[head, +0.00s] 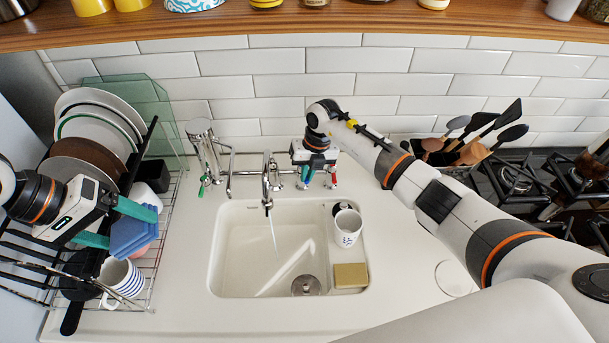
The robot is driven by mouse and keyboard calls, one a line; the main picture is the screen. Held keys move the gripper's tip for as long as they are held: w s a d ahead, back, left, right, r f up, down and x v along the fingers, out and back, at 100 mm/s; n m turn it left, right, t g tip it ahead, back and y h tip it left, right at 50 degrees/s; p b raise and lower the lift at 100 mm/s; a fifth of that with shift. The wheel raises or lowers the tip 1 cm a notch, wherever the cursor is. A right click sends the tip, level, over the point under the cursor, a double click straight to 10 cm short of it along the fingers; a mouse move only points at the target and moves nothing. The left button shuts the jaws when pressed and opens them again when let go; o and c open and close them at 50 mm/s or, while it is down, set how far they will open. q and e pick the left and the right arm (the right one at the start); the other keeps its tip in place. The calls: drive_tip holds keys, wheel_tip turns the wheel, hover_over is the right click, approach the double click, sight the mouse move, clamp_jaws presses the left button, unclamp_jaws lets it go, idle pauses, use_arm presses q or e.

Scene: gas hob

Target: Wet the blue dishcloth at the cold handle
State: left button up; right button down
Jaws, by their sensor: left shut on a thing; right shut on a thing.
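The blue dishcloth (131,238) is between the teal fingers of my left gripper (133,226), which is shut on it at the dish rack, left of the sink. My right gripper (318,177) points down behind the sink, shut at the right end of the tap, where its fingers largely hide the handle. I cannot read that handle's marking. The chrome tap (268,178) has a thin stream of water (274,235) falling from its spout into the white sink (240,250). The cloth is outside the sink, away from the water.
A white mug (347,228) and a yellow sponge (350,275) are at the sink's right side. The rack (160,270) holds plates (95,125), a striped mug (122,277) and a pinkish item. Utensils (470,150) stand right.

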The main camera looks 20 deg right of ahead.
sight(120, 235)
use_arm(q)
drive_tip(key=shift+f, duration=0.2)
use_arm(e)
drive_tip(key=shift+r, duration=0.1)
use_arm(q)
drive_tip(key=shift+s, duration=0.1)
use_arm(e)
drive_tip(key=c, duration=1.5)
unclamp_jaws()
use_arm(q)
wheel_tip(120, 235, down, 3)
drive_tip(key=b, duration=0.3)
use_arm(e)
wheel_tip(120, 235, up, 12)
drive_tip(key=d, duration=0.2)
drive_tip(key=shift+s, duration=0.15)
use_arm(q)
drive_tip(key=shift+f, duration=0.1)
use_arm(e)
drive_tip(key=shift+s+d, duration=0.1)
